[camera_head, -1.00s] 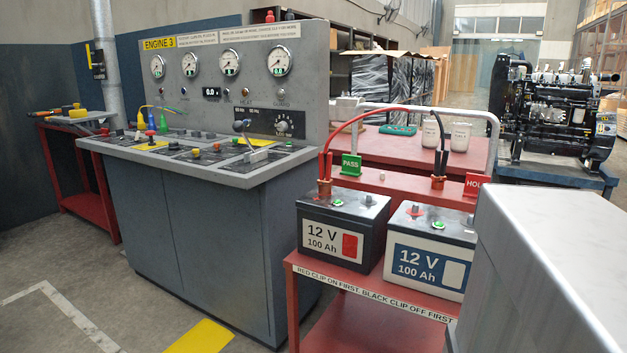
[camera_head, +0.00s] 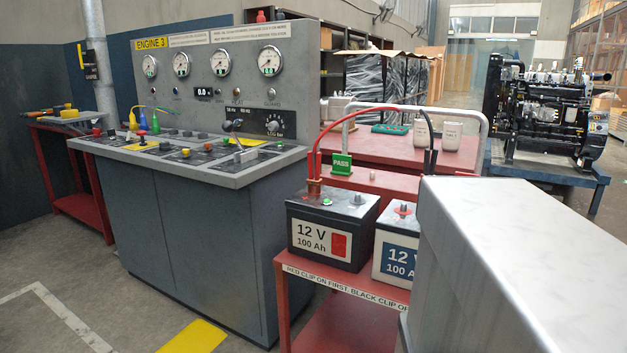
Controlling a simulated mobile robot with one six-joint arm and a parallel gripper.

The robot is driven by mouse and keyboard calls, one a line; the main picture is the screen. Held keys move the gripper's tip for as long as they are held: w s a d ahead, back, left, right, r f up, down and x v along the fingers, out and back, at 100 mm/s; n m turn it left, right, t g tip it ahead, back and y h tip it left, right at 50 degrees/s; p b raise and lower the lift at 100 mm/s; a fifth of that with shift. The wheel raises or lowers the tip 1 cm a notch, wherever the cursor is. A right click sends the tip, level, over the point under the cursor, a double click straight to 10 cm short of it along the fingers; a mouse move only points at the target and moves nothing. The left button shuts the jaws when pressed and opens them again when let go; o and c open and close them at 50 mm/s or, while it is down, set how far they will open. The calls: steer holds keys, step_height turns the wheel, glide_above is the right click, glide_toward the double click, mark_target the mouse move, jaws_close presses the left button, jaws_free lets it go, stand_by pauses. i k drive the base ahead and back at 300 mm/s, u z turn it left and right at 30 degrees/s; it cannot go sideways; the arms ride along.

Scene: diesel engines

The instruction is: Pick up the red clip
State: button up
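The red clip (camera_head: 314,164) stands upright at the back left of the left 12 V battery (camera_head: 327,233), its copper-coloured jaws pointing down. I cannot tell whether the jaws grip a post. A red cable (camera_head: 365,108) arches from it to the right and turns black towards the black clip (camera_head: 430,162). The black clip's lower part is hidden behind a pale grey boxy shape, which seems to be part of my own body. My gripper is not in view.
A second battery (camera_head: 394,254) stands to the right on the red cart (camera_head: 335,325), partly covered. A green PASS sign (camera_head: 342,164) stands behind the left battery. The engine console (camera_head: 190,215) is close on the left. Open floor (camera_head: 80,280) lies at the front left.

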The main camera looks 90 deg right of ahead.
mark_target(312, 179)
steer(key=u, duration=0.1)
steer(key=k, duration=1)
steer(key=z, duration=0.4)
steer(key=i, duration=0.5)
steer(key=z, duration=0.05)
